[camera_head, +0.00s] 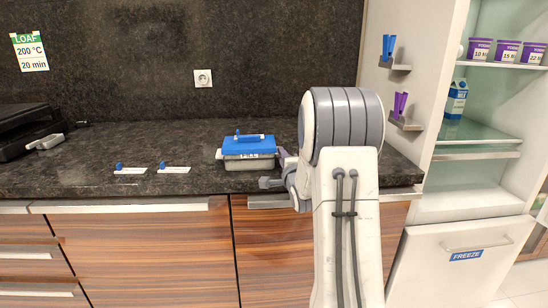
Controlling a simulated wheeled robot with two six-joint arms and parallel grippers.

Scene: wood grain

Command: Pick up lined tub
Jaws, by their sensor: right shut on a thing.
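A small blue piece lies on top of the lid. My right gripper (274,171) is at the tub's right side, shut on it. The arm hides part of the gripper. I cannot tell whether the tub's base touches the counter. My left gripper is not in view.
Two white labels with blue knobs (131,170) (174,169) lie on the counter to the left. A black appliance (27,130) stands far left. An open fridge with shelves (477,153) stands right. The counter's middle back is clear.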

